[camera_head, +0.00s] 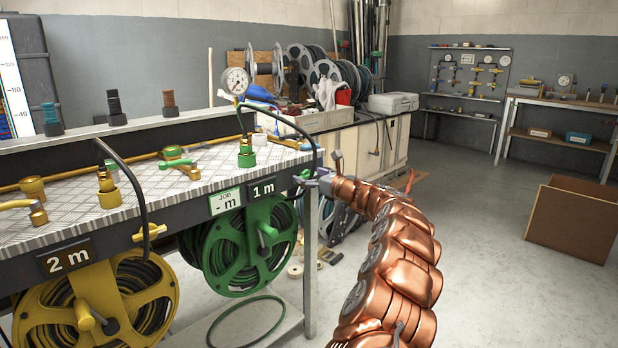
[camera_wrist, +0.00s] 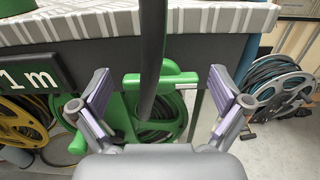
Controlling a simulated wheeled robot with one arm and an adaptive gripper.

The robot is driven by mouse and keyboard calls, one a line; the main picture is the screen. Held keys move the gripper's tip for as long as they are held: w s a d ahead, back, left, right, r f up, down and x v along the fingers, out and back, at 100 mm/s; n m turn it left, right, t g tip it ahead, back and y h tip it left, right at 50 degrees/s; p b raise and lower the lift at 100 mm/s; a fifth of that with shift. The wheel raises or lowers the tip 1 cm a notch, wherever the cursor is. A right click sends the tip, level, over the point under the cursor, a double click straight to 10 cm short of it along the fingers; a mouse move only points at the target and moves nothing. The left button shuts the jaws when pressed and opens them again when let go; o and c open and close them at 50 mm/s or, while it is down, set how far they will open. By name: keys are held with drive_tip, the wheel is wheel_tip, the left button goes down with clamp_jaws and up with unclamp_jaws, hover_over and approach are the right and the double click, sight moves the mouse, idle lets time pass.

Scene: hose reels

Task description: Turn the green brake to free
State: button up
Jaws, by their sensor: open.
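The green brake (camera_wrist: 178,79) is a lever lying level on the dark front rail of the bench in the wrist view. A dark hose (camera_wrist: 153,50) hangs down in front of its middle. My gripper (camera_wrist: 160,88) is open, with one finger to each side of the brake and nothing held. Whether a finger touches it, I cannot tell. In the head view my gripper (camera_head: 312,181) is at the rail's right end, and the brake is mostly hidden there. The green reel (camera_head: 247,245) hangs below, beside the "1 m" sign (camera_head: 263,190).
A yellow reel (camera_head: 100,308) with a yellow brake (camera_head: 149,232) and a "2 m" sign (camera_head: 68,258) is to the left. A pressure gauge (camera_head: 235,81) stands above the bench. A bench leg (camera_head: 310,275) is close to my gripper. The floor at right is clear before a brown box (camera_head: 574,220).

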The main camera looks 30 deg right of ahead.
drive_tip(key=c, duration=1.1)
drive_tip(key=shift+n, duration=0.4)
drive_tip(key=n+b, duration=0.1)
drive_tip(key=n, duration=0.2)
drive_tip(key=shift+a+n, duration=0.15)
drive_tip(key=shift+n, duration=0.25)
drive_tip(key=n+b, duration=0.1)
drive_tip(key=n, duration=0.1)
drive_tip(key=n+b, duration=0.2)
drive_tip(key=shift+f+n, duration=0.2)
drive_tip(key=shift+n, duration=0.1)
drive_tip(key=n+b, duration=0.5)
drive_tip(key=n, duration=0.1)
drive_tip(key=shift+a+f+n, duration=0.1)
drive_tip(key=shift+f+n, duration=0.05)
drive_tip(key=shift+n, duration=0.25)
drive_tip(key=shift+n+b, duration=0.75)
drive_tip(key=shift+n, duration=0.25)
